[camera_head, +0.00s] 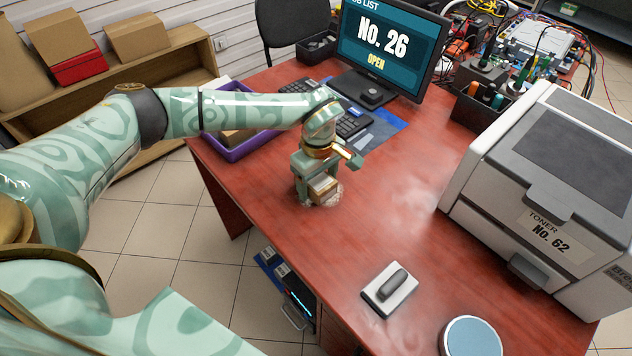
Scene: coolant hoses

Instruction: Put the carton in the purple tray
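The purple tray (236,153) is on the left side of the red-brown desk, partly hidden behind my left forearm. Something brown lies inside it. My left gripper (322,190) points down close to the desk top, to the right of the tray. A small tan and white box, which looks like the carton (325,188), is at its fingers, partly hidden by them. I cannot tell whether the fingers are closed on it or only around it. My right gripper is not in view.
A monitor (388,42) and a keyboard (352,124) stand behind the gripper. A large printer (545,190) fills the right side. A white block with a grey handle (390,289) and a round blue-topped thing (472,338) are in front. The desk's middle is clear.

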